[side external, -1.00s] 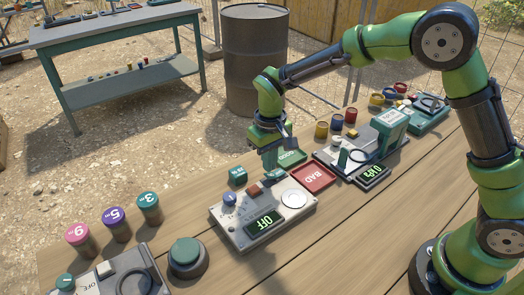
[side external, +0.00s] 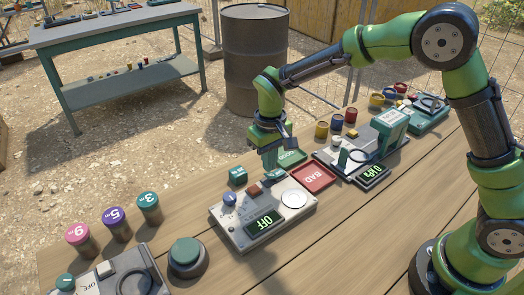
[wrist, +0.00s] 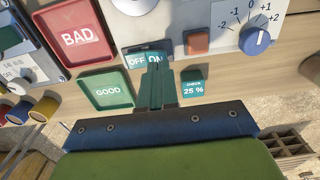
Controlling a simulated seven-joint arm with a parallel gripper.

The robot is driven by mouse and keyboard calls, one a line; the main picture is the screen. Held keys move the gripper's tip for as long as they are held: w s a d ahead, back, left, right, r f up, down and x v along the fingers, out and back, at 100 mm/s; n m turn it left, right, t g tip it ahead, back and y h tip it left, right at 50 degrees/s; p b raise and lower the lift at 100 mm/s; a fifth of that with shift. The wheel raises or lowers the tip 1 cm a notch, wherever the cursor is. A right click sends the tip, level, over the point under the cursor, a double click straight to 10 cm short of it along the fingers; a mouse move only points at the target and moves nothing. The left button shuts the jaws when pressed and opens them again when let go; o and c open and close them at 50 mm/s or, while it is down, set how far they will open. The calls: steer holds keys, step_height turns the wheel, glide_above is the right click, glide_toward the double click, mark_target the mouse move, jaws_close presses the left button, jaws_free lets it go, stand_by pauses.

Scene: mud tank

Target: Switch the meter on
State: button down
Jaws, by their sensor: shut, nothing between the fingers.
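On top are a blue knob (side external: 229,198), an orange-brown button (side external: 253,190) and a round pale plate (side external: 294,198). My gripper (side external: 271,176) is shut and empty, pointing down at the meter's far edge. In the wrist view, its fingers (wrist: 155,64) are over the teal switch (wrist: 136,61) marked OFF and ON, partly covering the ON label. I cannot tell whether they touch it. The blue knob (wrist: 257,40) shows at the upper right.
A red BAD tray (side external: 313,177) and a green GOOD tray (side external: 292,158) lie beside the meter. A teal CHECK 25 % block (wrist: 194,90) is close to my fingers. Another device (side external: 345,160) stands to the right, and a green push button (side external: 186,254) to the left.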

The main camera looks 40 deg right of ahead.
mark_target(269, 175)
steer(key=shift+f, duration=1.2)
stand_by(0.6)
steer(key=shift+r, duration=3.55)
steer(key=shift+s+f, duration=0.1)
steer(key=shift+f, duration=0.2)
steer(key=s+d+r+m+t+y, duration=0.1)
steer(key=s+d+r, duration=0.4)
steer(key=s, duration=0.5)
steer(key=s+d+r+m+t+y, duration=0.1)
steer(key=s+d+r+m+t, duration=0.2)
steer(key=s+d+r+t, duration=0.2)
steer(key=s+r+t, duration=0.1)
steer(key=s+r, duration=0.2)
steer(key=s, duration=0.2)
steer(key=shift+s, duration=0.15)
